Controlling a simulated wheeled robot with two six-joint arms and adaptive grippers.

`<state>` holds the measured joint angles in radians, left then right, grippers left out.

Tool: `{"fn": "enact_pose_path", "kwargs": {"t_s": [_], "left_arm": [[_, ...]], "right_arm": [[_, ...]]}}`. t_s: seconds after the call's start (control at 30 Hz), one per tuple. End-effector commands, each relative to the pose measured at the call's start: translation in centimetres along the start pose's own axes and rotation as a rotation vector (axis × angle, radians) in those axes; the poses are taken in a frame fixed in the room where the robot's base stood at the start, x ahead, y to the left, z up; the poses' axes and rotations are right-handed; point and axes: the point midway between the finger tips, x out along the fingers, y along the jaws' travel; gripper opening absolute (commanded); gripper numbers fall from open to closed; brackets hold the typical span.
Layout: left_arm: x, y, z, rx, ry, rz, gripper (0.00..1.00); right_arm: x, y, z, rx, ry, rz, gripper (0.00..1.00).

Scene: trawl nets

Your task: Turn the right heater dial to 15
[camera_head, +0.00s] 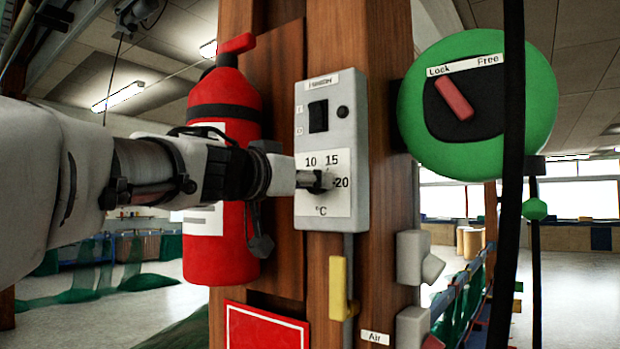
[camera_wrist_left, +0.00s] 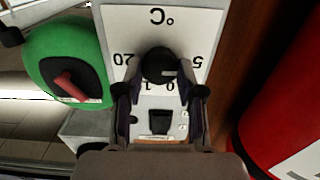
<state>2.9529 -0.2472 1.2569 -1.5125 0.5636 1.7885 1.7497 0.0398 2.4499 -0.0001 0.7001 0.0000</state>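The heater (camera_head: 308,217) is a light grey box on a wooden post, with a white scale marked 10, 15, 20 and °C. Its black dial (camera_wrist_left: 158,63) shows upside down in the left wrist view, with a short pale mark towards the 5 side; the exact setting is hard to read. My left gripper (camera_head: 318,181) reaches the dial from the left. In the left wrist view its two fingers (camera_wrist_left: 160,76) stand on either side of the dial, apart, with a small gap seeming to remain. The gripper hides part of the scale in the head view. My right gripper is out of view.
A black switch (camera_head: 318,116) sits above the dial. A red fire extinguisher (camera_head: 222,250) hangs left of the heater, behind my arm. A green Lock/Free wheel (camera_head: 478,150) with a red handle is at right, crossed by a black strap (camera_head: 513,120). A yellow handle (camera_head: 338,290) is below.

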Motion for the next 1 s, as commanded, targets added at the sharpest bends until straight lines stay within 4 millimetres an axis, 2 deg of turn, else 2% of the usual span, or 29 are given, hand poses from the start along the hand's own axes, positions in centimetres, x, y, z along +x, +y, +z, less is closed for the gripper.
{"fn": "enact_pose_path", "kwargs": {"t_s": [0.33, 0.57, 1.0], "left_arm": [[-0.04, -0.05, -0.10, 0.010, 0.001, -0.001, 0.03], [-0.05, -0.01, -0.14, 0.082, 0.002, -0.001, 0.03], [-0.07, 0.13, -0.18, 0.432, 0.003, -0.002, 0.03]], "right_arm": [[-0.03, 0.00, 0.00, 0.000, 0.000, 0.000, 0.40], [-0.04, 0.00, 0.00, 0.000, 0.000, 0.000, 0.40], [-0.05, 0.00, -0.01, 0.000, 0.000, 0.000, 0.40]]}}
